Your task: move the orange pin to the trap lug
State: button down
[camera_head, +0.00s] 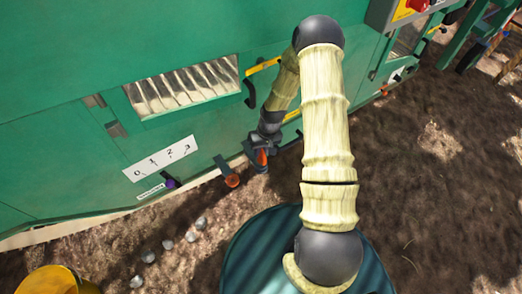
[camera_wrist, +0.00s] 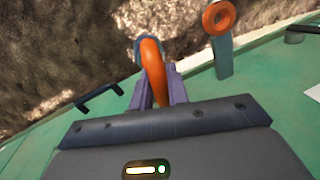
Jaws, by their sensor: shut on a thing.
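My gripper (camera_head: 259,147) is shut on the orange pin (camera_head: 262,158), close to the lower edge of the green machine. In the wrist view the pin (camera_wrist: 153,70) shows as a curved orange loop between my two fingers (camera_wrist: 160,92). Its far end is hidden behind the loop. A lug with an orange ring (camera_head: 232,181) sticks out from the machine, left of and slightly below my gripper. In the wrist view this lug (camera_wrist: 219,17) stands up and to the right of the pin, apart from it. I cannot tell for certain that it is the trap lug.
The green machine wall (camera_head: 60,130) carries a 0-to-3 scale (camera_head: 160,158) and a purple knob (camera_head: 171,183). Several pale round things (camera_head: 168,244) lie on the soil near a yellow bucket (camera_head: 48,281).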

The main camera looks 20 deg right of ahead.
jog(key=c, duration=1.3)
grip_release()
jog(key=d+r+p, duration=0.1)
jog(key=r, duration=0.4)
jog(key=d+r+p, duration=0.1)
jog(key=r+p, duration=0.1)
jog(key=r, duration=0.4)
jog(key=d+r+p, duration=0.1)
jog(key=r+p, duration=0.1)
jog(key=r, duration=0.4)
jog(key=shift+w+d, duration=0.2)
jog(key=shift+r, duration=0.15)
